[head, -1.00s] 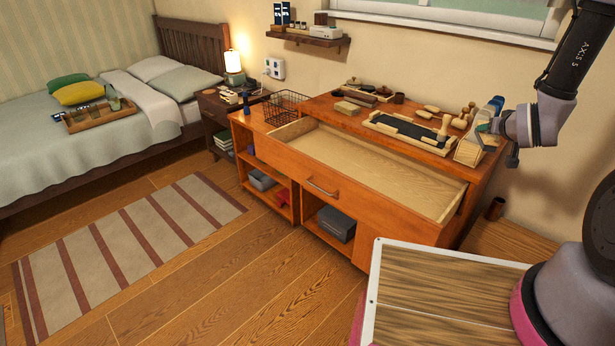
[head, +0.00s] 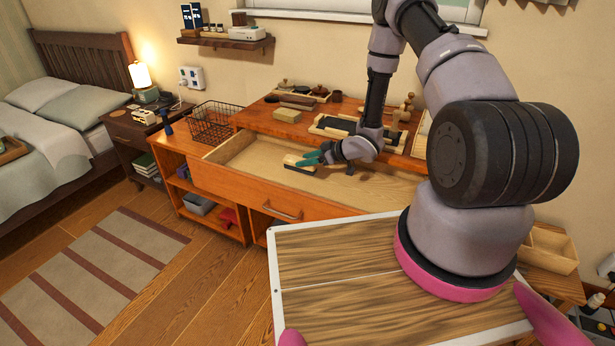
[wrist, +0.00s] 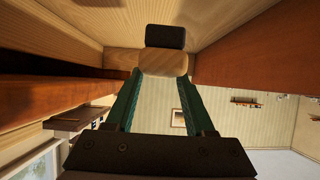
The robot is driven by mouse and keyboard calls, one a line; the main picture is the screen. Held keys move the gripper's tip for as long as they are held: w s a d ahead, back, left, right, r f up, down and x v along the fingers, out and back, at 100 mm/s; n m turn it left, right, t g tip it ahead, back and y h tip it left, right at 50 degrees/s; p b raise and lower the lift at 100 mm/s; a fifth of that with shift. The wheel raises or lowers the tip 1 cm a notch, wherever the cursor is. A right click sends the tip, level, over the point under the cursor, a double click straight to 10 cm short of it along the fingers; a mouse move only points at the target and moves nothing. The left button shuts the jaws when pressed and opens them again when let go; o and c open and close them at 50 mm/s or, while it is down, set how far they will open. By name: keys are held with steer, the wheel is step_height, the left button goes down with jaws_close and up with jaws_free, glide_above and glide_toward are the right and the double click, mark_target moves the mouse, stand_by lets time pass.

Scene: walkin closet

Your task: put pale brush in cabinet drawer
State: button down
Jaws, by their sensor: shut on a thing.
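The pale brush (head: 299,162) is a light wooden block with a dark underside. My gripper (head: 315,158), with green fingers, is shut on it over the open drawer. In the wrist view the brush (wrist: 160,61) sits between the fingertips, with its dark part beyond the wood. The cabinet drawer (head: 232,184) is pulled out of the orange-brown cabinet; its pale wooden floor looks bare. The brush appears inside the drawer's outline, near its back; I cannot tell whether it touches the floor. My arm hides the drawer's right part.
The cabinet top (head: 300,130) behind the drawer carries a dark tray (head: 335,124), a tan block (head: 286,115) and other small wooden items. A black wire basket (head: 212,124) stands at the left. A wall shelf (head: 226,42) hangs above.

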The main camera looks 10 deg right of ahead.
steer(key=shift+d+f, duration=0.15)
steer(key=shift+f, duration=3.2)
steer(key=shift+f, duration=0.2)
steer(key=shift+c, duration=1.3)
jaws_free()
steer(key=shift+r, duration=0.25)
steer(key=v, duration=1.2)
steer(key=shift+f, duration=0.15)
